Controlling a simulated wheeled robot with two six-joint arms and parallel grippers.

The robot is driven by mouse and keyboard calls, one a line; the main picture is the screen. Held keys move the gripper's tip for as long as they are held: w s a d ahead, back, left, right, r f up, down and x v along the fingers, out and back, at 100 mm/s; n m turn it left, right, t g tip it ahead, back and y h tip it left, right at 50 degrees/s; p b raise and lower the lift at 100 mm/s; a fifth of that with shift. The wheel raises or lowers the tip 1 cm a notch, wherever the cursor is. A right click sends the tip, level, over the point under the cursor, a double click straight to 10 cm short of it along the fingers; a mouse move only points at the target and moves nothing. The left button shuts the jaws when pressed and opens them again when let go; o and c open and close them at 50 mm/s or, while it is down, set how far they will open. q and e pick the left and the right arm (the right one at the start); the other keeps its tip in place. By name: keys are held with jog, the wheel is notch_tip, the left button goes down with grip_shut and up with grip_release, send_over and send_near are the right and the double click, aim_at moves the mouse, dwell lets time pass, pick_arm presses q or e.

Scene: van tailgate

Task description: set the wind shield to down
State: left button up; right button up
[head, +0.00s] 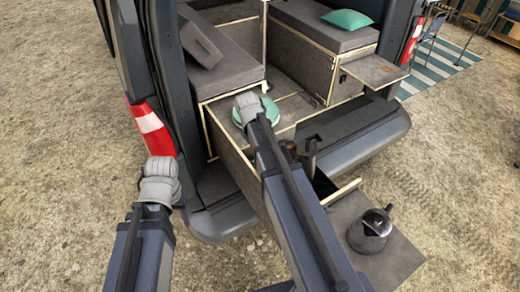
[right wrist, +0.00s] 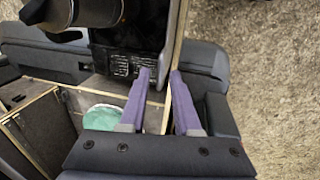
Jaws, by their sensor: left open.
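No wind shield stands out clearly in either view. In the right wrist view a black panel with white print (right wrist: 125,62), perhaps the stove, lies just beyond my right gripper (right wrist: 161,74). That gripper's two purple fingers are apart, with the light wooden edge of a drawer wall (right wrist: 180,28) running between or beyond them; I cannot tell whether they touch it. My left gripper (head: 160,168) is open and empty, beside the van's red and white tail light, away from the drawer.
The pulled-out drawer (head: 238,165) extends from the van's rear. A dark cylinder (head: 311,152) stands near my right arm. A black kettle (head: 371,229) sits on a grey surface (head: 405,262). Gravel around is clear.

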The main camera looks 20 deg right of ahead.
grip_shut()
dwell(1.1)
